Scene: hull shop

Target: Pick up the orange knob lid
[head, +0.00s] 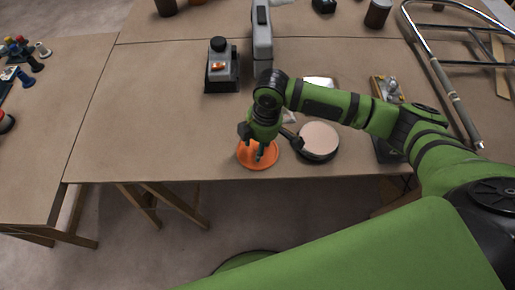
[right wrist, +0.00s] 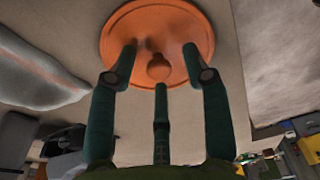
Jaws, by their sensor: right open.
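The orange knob lid (head: 258,154) lies near the front edge of the brown table. It is a round disc, and its knob shows in the right wrist view (right wrist: 158,68). My right gripper (head: 260,154) is over the lid, pointing down at it. In the right wrist view its green fingers (right wrist: 160,70) are spread around the knob, apart from it and open, with nothing held. The gripper hides part of the lid in the head view. Whether the fingertips touch the lid's disc I cannot tell. My left gripper is in neither view.
A round pan-like object with a pale pink top (head: 319,138) stands just right of the lid. A grey and black device (head: 221,66) stands behind. A metal tube frame (head: 447,75) lies at the right. The table left of the lid is clear.

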